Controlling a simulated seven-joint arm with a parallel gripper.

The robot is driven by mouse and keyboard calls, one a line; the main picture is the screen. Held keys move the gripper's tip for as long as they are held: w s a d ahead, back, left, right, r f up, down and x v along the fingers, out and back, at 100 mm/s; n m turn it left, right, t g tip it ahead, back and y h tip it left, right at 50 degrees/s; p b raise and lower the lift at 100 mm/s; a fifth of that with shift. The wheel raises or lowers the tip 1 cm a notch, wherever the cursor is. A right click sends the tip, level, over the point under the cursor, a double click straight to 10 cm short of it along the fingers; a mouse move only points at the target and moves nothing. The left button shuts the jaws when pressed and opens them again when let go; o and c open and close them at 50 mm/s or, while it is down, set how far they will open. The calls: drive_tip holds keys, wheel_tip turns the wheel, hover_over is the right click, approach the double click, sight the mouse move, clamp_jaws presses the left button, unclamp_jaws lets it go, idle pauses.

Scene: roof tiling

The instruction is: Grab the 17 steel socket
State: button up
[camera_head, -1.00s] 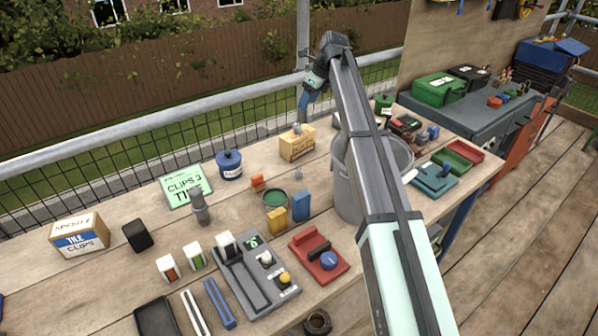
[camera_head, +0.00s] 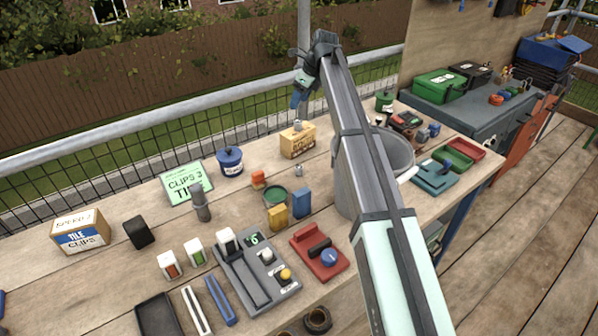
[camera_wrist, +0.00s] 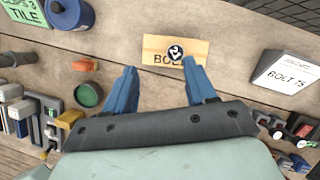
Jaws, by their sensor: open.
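A small steel cylinder, which looks like a socket, stands on top of a tan bolt box (camera_head: 299,145) in the head view. In the wrist view this socket (camera_wrist: 175,52) shows from above as a round end with a dark and white mark too small to read surely. My gripper (camera_head: 297,100) is open and empty, above and behind the box in the head view. In the wrist view its blue fingers (camera_wrist: 161,82) point toward the box, apart from it.
A large grey bucket (camera_head: 397,153) is to the right, partly behind my arm.

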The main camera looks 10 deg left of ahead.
drive_tip(key=s+a+f, duration=0.3)
drive_tip(key=s+a, duration=0.1)
drive_tip(key=g+h, duration=0.2)
drive_tip(key=h, duration=0.2)
hover_over(299, 167)
drive_tip(key=f, duration=1.1)
drive_tip(key=shift+w+d+f, duration=0.15)
drive_tip(key=shift+d+f, duration=0.05)
drive_tip(key=shift+f, duration=0.2)
drive_tip(key=shift+a+f, duration=0.2)
drive_tip(key=shift+f, duration=2.45)
drive_tip(key=shift+c, duration=0.3)
clamp_jaws()
